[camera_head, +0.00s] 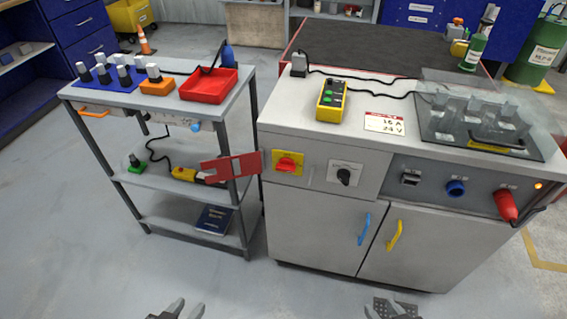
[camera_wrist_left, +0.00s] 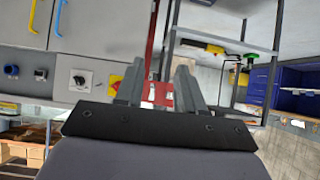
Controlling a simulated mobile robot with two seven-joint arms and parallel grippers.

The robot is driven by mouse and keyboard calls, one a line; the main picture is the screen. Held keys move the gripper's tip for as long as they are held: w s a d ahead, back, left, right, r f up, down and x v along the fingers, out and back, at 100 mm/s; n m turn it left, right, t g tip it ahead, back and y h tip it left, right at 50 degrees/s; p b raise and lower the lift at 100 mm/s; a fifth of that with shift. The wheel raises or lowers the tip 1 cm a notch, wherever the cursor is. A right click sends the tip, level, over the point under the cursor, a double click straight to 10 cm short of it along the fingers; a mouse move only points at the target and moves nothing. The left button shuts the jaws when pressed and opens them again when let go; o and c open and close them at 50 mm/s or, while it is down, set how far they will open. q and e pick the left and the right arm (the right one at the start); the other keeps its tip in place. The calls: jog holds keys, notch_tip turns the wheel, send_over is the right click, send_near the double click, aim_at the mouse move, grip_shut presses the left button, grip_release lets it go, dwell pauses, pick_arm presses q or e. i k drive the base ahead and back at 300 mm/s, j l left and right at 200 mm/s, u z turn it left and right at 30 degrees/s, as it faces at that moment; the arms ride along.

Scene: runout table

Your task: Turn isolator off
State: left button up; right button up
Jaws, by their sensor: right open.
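The isolator is a red rotary handle on a yellow plate (camera_head: 287,163), on the upper left of the grey cabinet's front. Its handle looks roughly horizontal. In the left wrist view the yellow plate (camera_wrist_left: 115,83) is partly hidden behind a finger. My left gripper (camera_head: 184,311) is low at the bottom edge, well short of the cabinet. In its wrist view the two fingers (camera_wrist_left: 160,88) stand apart with nothing held; a red slotted plate (camera_wrist_left: 161,96) shows behind the gap. My right gripper (camera_head: 395,309) is open and empty at the bottom edge, partly cut off.
A black selector knob (camera_head: 344,176) sits right of the isolator. The red slotted plate (camera_head: 231,167) sticks out close on its left, by the shelf cart (camera_head: 190,226). A yellow button box (camera_head: 333,101) lies on top. The floor before the cabinet is clear.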

aim_at(285, 164)
jog(key=i+l, duration=0.15)
jog(key=l, duration=0.2)
jog(key=i+l+u, duration=0.15)
jog(key=l, duration=0.2)
jog(key=i+l, duration=0.1)
jog(key=l, duration=0.3)
jog(key=u, duration=0.05)
